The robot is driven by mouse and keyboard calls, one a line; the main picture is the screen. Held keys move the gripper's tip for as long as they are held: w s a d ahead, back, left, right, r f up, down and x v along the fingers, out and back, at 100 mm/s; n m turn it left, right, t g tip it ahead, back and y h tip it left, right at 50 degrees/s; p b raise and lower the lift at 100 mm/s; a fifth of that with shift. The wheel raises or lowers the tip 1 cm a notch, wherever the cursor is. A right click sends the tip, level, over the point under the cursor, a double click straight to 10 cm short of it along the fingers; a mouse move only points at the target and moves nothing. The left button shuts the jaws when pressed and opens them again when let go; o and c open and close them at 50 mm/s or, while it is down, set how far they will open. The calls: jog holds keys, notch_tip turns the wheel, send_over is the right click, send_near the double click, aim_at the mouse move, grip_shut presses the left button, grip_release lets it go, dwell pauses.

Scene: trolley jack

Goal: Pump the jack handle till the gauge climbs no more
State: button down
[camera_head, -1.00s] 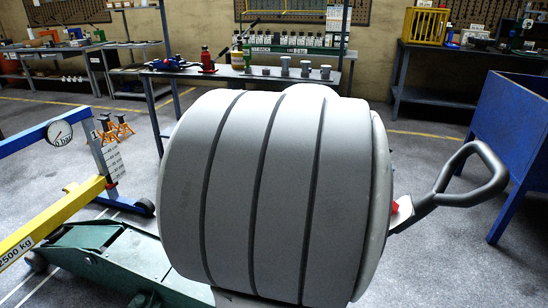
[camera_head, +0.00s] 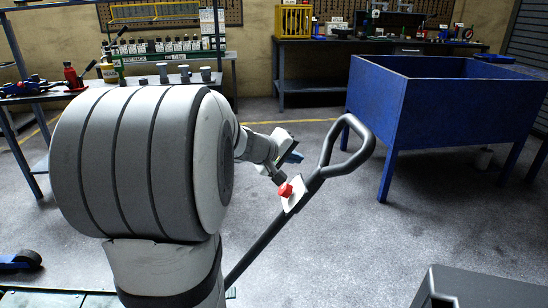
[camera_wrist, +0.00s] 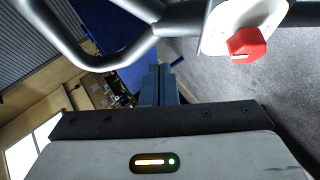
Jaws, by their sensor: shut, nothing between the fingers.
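The jack handle (camera_head: 268,236) is a dark grey bar rising to the right and ending in a closed loop grip (camera_head: 368,150). A red knob (camera_head: 285,190) sits on a white plate on the bar. My gripper (camera_head: 292,158) is left of the loop and above the knob, shut and empty. In the wrist view its blue fingers (camera_wrist: 159,86) are shut, below the handle bar (camera_wrist: 182,18) and left of the red knob (camera_wrist: 246,45). I see no grip on the handle. The gauge is out of view, and my arm hides most of the jack body.
A blue bin (camera_head: 440,110) on legs stands right of the handle. A grey box edge (camera_head: 480,290) is at the lower right. Benches with bottles (camera_head: 165,47) and a yellow crate (camera_head: 293,20) stand behind. Floor between handle and bin is clear.

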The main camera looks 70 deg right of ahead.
aim_at(319, 168)
jog(key=s+d+f, duration=0.2)
jog(key=s, duration=0.1)
jog(key=shift+f+b, duration=0.3)
jog(key=shift+b, duration=0.1)
jog(key=shift+s+f, duration=0.3)
jog(key=shift+s, duration=0.3)
